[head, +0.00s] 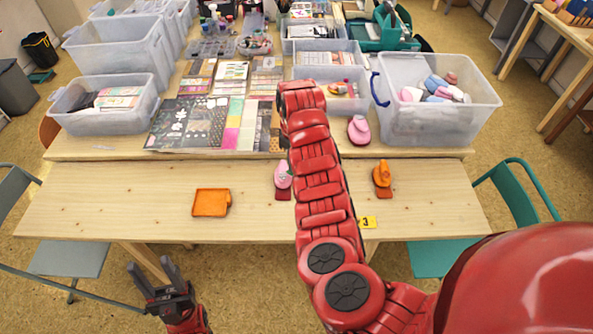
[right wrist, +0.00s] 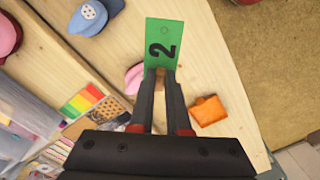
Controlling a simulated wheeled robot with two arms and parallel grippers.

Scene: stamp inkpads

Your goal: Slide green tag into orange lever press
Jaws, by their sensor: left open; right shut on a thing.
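The green tag (right wrist: 163,45), marked 2, is pinched between the fingertips of my right gripper (right wrist: 160,75) in the right wrist view. The tag and that gripper are hidden behind my right arm in the head view. The orange lever press (head: 382,174) stands on the right part of the front table, right of my right arm, with a brown-red base in front. I do not make it out in the right wrist view. My left gripper (head: 161,278) is open and empty below the table's front edge at lower left.
A pink press (head: 283,176) and an orange tray (head: 211,203) are on the front table. A yellow tag (head: 367,222) marked 3 lies at its front edge. Another pink item (head: 358,130) and a clear bin (head: 435,105) stand behind. The table's left end is clear.

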